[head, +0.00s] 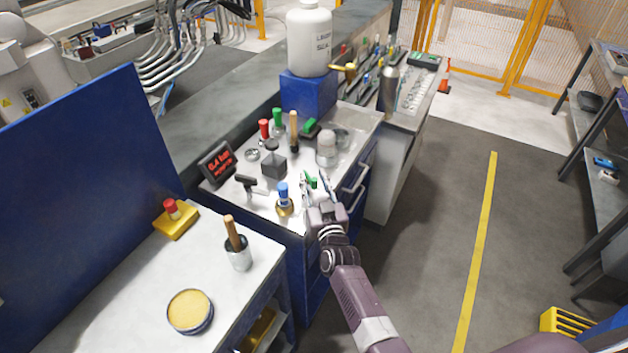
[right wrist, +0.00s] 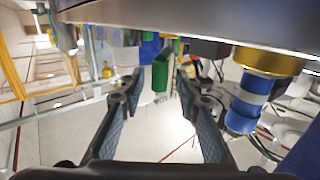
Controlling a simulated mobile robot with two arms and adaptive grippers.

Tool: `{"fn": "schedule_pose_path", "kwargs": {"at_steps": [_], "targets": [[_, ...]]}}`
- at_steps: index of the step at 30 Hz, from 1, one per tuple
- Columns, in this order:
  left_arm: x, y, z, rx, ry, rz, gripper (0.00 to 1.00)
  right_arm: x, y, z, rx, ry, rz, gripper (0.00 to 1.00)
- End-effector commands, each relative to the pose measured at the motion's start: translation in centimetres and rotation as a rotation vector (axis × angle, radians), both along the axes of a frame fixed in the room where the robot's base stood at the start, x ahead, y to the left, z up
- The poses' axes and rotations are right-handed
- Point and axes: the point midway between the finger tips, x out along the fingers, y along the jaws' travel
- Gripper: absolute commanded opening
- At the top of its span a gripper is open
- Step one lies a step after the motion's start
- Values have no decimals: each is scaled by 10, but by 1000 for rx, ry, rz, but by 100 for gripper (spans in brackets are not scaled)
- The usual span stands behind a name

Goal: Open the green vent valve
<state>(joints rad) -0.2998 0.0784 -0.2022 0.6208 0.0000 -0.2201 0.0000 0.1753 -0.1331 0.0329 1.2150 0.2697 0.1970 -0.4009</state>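A small green handle (head: 313,183), which looks like the green vent valve, is at the front right edge of the grey bench top. In the right wrist view the green handle (right wrist: 160,72) hangs upright between the two fingers, with gaps on both sides. My right gripper (head: 316,180) is open around it, and its fingers partly hide it in the head view. In the right wrist view the open fingers of my right gripper (right wrist: 154,93) are empty. The valve's base is hidden. My left gripper is not in view.
A blue-topped valve with a brass base (head: 284,198) stands just left of my right gripper; it also shows in the right wrist view (right wrist: 246,100). A black T-handle (head: 248,185), a dark display (head: 217,162) and a grey metal cylinder (head: 327,150) are nearby. Open floor lies right.

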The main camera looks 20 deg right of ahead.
Motion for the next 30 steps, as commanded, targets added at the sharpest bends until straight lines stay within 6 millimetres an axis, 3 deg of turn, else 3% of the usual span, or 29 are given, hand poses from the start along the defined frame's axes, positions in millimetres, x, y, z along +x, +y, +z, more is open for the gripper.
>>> {"fn": "schedule_pose_path", "kwargs": {"at_steps": [8,21,30], "targets": [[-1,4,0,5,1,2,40,-11,1,-1,0,1,0,30],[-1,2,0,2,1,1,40,-92,6,-1,-1,2,0,30],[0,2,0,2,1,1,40,-119,8,0,0,0,0,30]]}}
